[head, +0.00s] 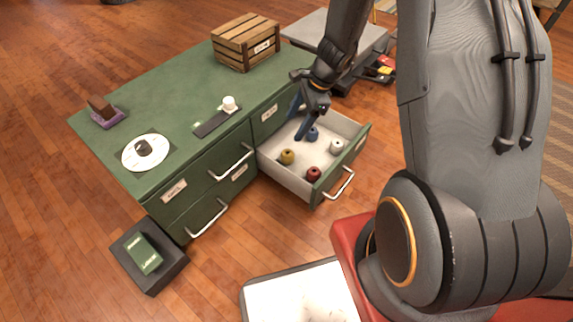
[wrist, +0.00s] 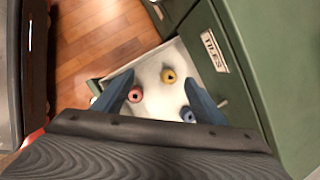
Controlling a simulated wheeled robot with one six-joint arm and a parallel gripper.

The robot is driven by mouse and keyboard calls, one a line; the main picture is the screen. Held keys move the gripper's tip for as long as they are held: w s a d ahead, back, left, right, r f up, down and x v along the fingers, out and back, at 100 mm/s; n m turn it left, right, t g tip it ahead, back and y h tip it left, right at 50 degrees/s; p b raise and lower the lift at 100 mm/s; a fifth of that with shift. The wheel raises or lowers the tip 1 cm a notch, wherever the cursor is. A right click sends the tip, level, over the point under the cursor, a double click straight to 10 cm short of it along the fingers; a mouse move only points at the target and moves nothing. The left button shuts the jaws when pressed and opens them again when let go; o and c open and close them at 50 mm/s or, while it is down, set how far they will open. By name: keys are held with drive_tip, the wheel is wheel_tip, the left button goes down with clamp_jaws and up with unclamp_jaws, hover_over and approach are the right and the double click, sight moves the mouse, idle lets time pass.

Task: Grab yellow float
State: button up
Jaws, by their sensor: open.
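The yellow float (head: 287,157), a small rounded piece with a dark hole in its top, stands in the open drawer (head: 283,177), near its left side. It also shows in the wrist view (wrist: 168,75), beyond and roughly between my fingertips. My gripper (head: 299,122) has blue fingers spread apart, with nothing between them. It hangs above the drawer, apart from the float. In the wrist view both fingers (wrist: 158,85) point toward the drawer floor.
The drawer also holds a red float (head: 313,174), a blue float (head: 312,134) and a white float (head: 336,146). The green cabinet (head: 150,100) bears a wooden crate (head: 246,42) and a white disc (head: 135,160). Drawer walls surround the floats.

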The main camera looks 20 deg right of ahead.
sight(290, 153)
drive_tip(key=w+f+m+b, duration=0.1)
drive_tip(key=w+f+b, duration=0.1)
drive_tip(key=f, duration=0.4)
drive_tip(key=w+d+f+m+b, duration=0.1)
drive_tip(key=w+f+m+b, duration=0.1)
drive_tip(key=f, duration=0.4)
drive_tip(key=w+f+m+b, duration=0.1)
drive_tip(key=f+b, duration=0.3)
drive_tip(key=f, duration=0.2)
drive_tip(key=shift+w+d+f+m+t, duration=0.15)
drive_tip(key=shift+w+d+m+t, duration=0.15)
drive_tip(key=shift+w+d+m, duration=0.1)
drive_tip(key=shift+b+x, duration=2.05)
drive_tip(key=shift+x, duration=0.6)
drive_tip(key=shift+s+a, duration=0.15)
drive_tip(key=c, duration=1.1)
